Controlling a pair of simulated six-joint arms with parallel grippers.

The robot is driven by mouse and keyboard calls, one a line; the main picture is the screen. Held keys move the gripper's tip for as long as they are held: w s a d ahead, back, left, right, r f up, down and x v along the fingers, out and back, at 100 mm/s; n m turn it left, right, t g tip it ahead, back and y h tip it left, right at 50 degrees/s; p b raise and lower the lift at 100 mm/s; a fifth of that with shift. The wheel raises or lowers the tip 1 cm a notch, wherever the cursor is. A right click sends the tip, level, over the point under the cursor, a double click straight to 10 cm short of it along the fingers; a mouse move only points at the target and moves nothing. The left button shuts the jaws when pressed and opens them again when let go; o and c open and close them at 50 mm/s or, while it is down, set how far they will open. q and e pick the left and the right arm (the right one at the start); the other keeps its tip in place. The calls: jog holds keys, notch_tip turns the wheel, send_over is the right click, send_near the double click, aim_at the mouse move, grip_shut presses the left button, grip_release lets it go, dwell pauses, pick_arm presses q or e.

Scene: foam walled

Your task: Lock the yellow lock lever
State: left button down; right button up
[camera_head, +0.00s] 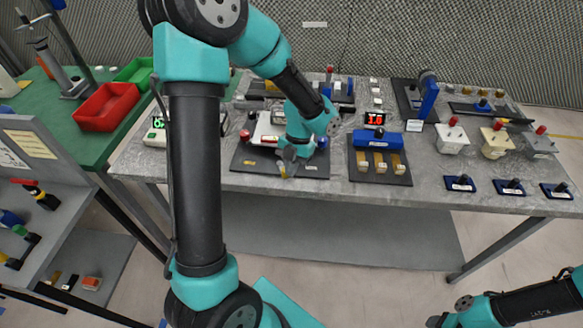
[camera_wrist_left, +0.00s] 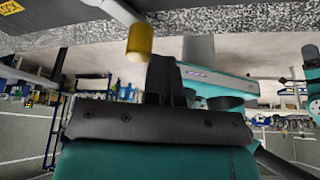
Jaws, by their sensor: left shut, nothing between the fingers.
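The yellow lock lever shows in the left wrist view as a pale rod with a yellow cylindrical tip (camera_wrist_left: 140,42). It belongs to a device on a black base plate (camera_head: 245,158) near the table's front edge. In the head view my forearm and hand hide much of that device. My left gripper (camera_head: 287,160) is over the front of this plate, its fingers shut and empty. In the left wrist view the shut fingers (camera_wrist_left: 165,75) are close beside the yellow tip; I cannot tell whether they touch. My right gripper (camera_head: 436,321) is partly visible at the bottom right edge.
A yellow LOCK label (camera_wrist_left: 10,8) is on the plate. A blue device with wooden keys (camera_head: 378,160) stands right of the plate. Knobbed blocks (camera_head: 452,138) and small blue switches (camera_head: 460,184) are farther right. A red bin (camera_head: 106,107) sits on the green table at left.

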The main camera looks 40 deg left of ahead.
pick_arm(q)
jog(key=shift+r, duration=0.15)
dwell(0.3)
notch_tip(320, 180, up, 9)
jog(key=w+d, duration=0.2)
jog(key=shift+w+d, duration=0.3)
jog(key=shift+d, duration=0.05)
